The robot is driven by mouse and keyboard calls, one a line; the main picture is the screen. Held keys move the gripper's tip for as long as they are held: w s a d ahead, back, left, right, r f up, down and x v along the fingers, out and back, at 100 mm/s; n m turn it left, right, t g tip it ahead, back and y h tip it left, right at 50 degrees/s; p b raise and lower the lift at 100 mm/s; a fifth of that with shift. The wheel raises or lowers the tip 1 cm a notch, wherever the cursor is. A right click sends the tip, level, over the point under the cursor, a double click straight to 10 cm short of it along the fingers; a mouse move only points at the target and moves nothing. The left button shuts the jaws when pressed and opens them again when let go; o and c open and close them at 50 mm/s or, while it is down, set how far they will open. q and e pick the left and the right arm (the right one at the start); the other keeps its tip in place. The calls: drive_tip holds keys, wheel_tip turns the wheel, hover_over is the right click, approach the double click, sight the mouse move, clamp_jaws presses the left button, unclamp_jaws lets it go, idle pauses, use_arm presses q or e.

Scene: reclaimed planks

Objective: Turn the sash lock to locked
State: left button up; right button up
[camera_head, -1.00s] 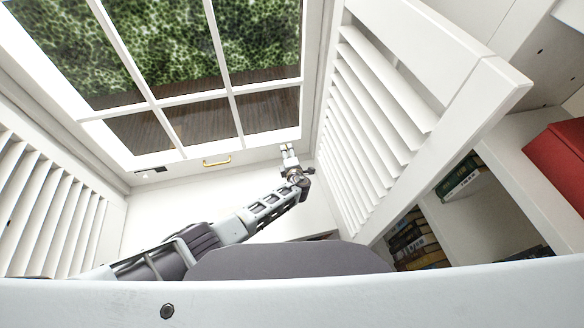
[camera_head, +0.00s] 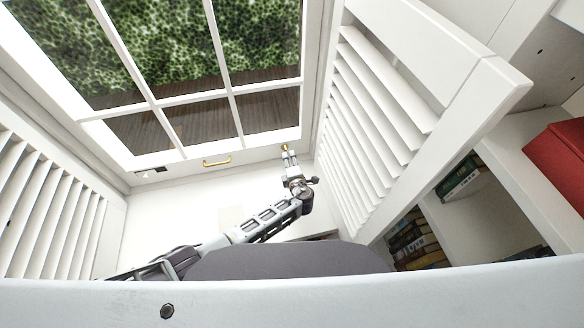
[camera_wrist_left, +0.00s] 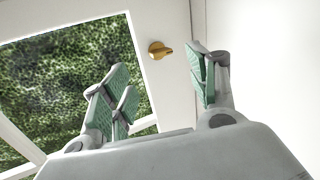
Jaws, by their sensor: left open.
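The sash lock (camera_head: 284,147) is a small brass piece on the lower right part of the white window frame. In the left wrist view the lock (camera_wrist_left: 159,50) shows a rounded brass body with a short lever pointing right. My left gripper (camera_head: 290,155) is just below the lock in the head view. In the left wrist view my left gripper (camera_wrist_left: 163,80) is open and empty, its green-padded fingers spread wide to either side of the lock's line, apart from it. My right gripper is not in view.
A brass pull handle (camera_head: 217,162) sits on the lower sash rail, left of the lock. Louvred white shutters stand at the right (camera_head: 375,110) and left (camera_head: 45,205). A shelf with books (camera_head: 415,240) and a red box (camera_head: 560,158) are at the right.

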use_arm(q)
drive_tip(key=shift+v, duration=1.45)
drive_tip(key=shift+w, duration=0.2)
approach(286, 150)
drive_tip(key=shift+w+f, duration=1.1)
drive_tip(key=shift+w, duration=0.15)
drive_tip(key=shift+s, duration=0.1)
drive_tip(key=shift+x, duration=2.6)
idle(0.4)
drive_tip(key=shift+d, duration=0.1)
drive_tip(key=shift+w+a+f, duration=0.2)
drive_tip(key=shift+w, duration=0.4)
idle(1.2)
